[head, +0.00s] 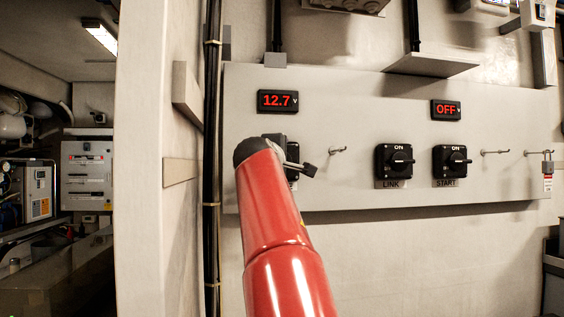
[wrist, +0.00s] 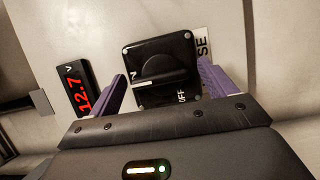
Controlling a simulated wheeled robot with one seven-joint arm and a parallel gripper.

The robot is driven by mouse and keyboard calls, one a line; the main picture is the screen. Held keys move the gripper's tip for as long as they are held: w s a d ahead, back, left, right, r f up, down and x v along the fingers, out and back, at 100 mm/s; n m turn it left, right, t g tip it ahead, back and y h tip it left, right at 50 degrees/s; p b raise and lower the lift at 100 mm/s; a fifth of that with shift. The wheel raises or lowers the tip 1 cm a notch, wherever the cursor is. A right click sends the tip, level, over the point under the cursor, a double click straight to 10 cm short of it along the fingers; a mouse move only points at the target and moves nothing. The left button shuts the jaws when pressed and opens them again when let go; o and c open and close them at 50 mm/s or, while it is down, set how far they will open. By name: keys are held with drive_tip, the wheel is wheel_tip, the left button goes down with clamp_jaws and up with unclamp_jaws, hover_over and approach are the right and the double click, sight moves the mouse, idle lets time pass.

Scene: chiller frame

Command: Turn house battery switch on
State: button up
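The house battery switch is a black square plate with a rotary handle (wrist: 165,72), seen close up in the wrist view. The handle lies along the line to the ON mark, whose N shows beside its left end; the OFF mark is below it. The label beside it shows only "SE". My gripper (wrist: 163,88) is open, its two purple fingers apart on either side of the switch, with nothing held. In the head view my red arm hides most of this switch. The display (head: 278,100) above it reads 12.7 V.
To the right on the same panel are the LINK switch (head: 394,161) and the START switch (head: 451,162), both with handles pointing sideways. The display (head: 446,110) above START reads OFF. Hooks stick out of the panel, and a padlock (head: 547,168) hangs at the far right.

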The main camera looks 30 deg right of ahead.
drive_tip(key=b+v, duration=0.3)
drive_tip(key=v, duration=0.4)
drive_tip(key=shift+s+a, duration=0.3)
idle(0.3)
drive_tip(key=s+a+f+m+g+y, duration=0.2)
drive_tip(key=s+f, duration=0.3)
drive_tip(key=f, duration=0.6)
drive_tip(key=s+a+f+m+g+y, duration=0.1)
drive_tip(key=s+f+y, duration=0.3)
drive_tip(key=f, duration=0.7)
drive_tip(key=s+a+f+m+g+y, duration=0.2)
drive_tip(key=s+f, duration=0.6)
drive_tip(key=f, duration=0.4)
drive_tip(key=shift+s+a+m+g+y, duration=0.3)
drive_tip(key=shift+a+m+y, duration=0.2)
drive_tip(key=shift+a+m, duration=0.5)
drive_tip(key=s+a+f+m+g, duration=0.1)
drive_tip(key=s+a+f, duration=0.1)
drive_tip(key=s+f, duration=0.2)
drive_tip(key=s+a+f+m+g+y, duration=0.1)
drive_tip(key=s+a+f, duration=0.1)
drive_tip(key=s+f, duration=0.2)
drive_tip(key=s+a+f+m+y, duration=0.1)
drive_tip(key=s+a+f, duration=0.1)
drive_tip(key=s+f, duration=0.2)
wheel_tip(320, 180, down, 4)
drive_tip(key=shift+r+g, duration=0.15)
drive_tip(key=shift+g, duration=0.25)
drive_tip(key=shift+c, duration=0.2)
